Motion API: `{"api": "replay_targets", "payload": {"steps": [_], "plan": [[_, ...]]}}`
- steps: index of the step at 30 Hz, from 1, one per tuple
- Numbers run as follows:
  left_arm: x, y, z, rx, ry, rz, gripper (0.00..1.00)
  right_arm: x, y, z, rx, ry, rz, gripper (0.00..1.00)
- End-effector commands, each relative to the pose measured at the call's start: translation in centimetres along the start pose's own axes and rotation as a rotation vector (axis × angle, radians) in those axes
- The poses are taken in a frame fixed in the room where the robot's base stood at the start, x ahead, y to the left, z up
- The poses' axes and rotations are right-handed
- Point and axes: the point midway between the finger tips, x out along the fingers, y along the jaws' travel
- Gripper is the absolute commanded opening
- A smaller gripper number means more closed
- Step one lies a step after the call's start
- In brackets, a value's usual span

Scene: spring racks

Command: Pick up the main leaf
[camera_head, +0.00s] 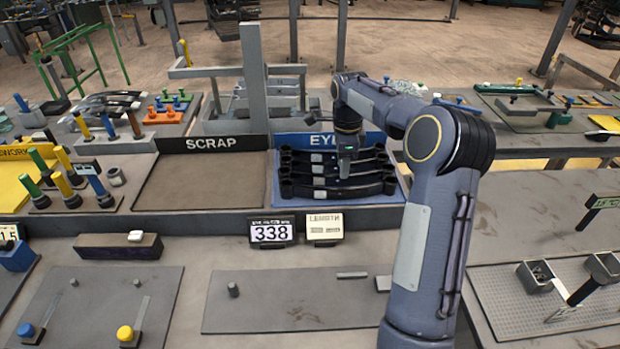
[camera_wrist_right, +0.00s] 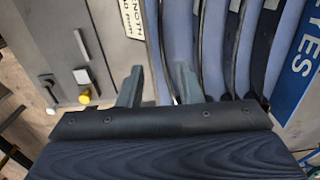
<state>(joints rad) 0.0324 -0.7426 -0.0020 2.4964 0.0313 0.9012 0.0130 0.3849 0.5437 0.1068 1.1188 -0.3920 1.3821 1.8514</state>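Several dark, curved leaves with eyed ends and small pale labels (camera_head: 310,191) lie side by side in a blue tray (camera_head: 281,202) under a blue sign (camera_head: 322,141) partly hidden by my arm. I cannot tell which one is the main leaf. My right gripper (camera_head: 347,168) points down over the leaves from above. In the right wrist view its two fingers (camera_wrist_right: 159,88) are spread apart with no leaf clearly between them. The leaves (camera_wrist_right: 241,50) show there to the right of the fingers. My left gripper is not in view.
An empty bay (camera_head: 200,182) marked SCRAP lies left of the blue tray. A display reading 338 (camera_head: 271,232) and a LENGTH plate (camera_head: 323,228) stand in front. A flat grey plate (camera_head: 280,305) lies nearer. My right arm hides part of the bench.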

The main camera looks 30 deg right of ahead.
Motion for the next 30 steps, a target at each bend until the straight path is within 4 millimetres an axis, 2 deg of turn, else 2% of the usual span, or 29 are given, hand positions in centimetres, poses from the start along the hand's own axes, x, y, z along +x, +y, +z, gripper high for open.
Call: {"api": "replay_targets", "payload": {"steps": [11, 21, 29, 30], "plan": [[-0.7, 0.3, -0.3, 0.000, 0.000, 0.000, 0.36, 3.4, -0.3, -0.2, 0.037, 0.007, 0.010, 0.32], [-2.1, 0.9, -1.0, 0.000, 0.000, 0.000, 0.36, 7.8, 0.1, -0.2, 0.036, 0.006, 0.008, 0.32], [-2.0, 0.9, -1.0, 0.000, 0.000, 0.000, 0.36, 8.3, 0.1, -0.2, 0.034, 0.006, 0.005, 0.32], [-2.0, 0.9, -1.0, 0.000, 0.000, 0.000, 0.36, 8.2, 0.1, -0.2, 0.034, 0.006, 0.005, 0.30]]}}
